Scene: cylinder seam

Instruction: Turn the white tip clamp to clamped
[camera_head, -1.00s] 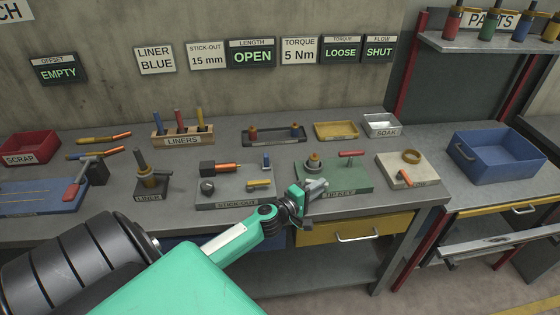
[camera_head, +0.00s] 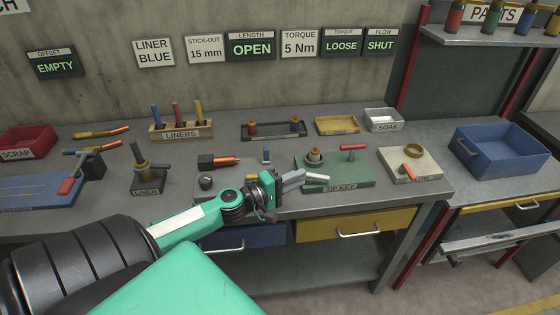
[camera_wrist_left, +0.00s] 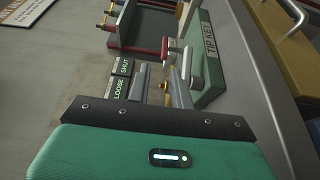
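The white tip clamp (camera_head: 317,177) looks like a pale bar lying at the front left of the green TIP KEY plate (camera_head: 345,177). What looks like the same pale bar shows beside the green plate in the left wrist view (camera_wrist_left: 187,67). My left gripper (camera_head: 303,177) points right, just left of the bar's near end. Its two fingers look spread a little with nothing clearly between them. I cannot tell whether a fingertip touches the bar. My right gripper is not in view.
A round socket (camera_head: 315,157) and a red-handled lever (camera_head: 353,147) stand on the green plate. The stick-out plate with a black block (camera_head: 217,160) lies behind my left wrist. The pale FLOW plate (camera_head: 425,166) is to the right. Wall signs read TORQUE LOOSE (camera_head: 341,43) and LENGTH OPEN.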

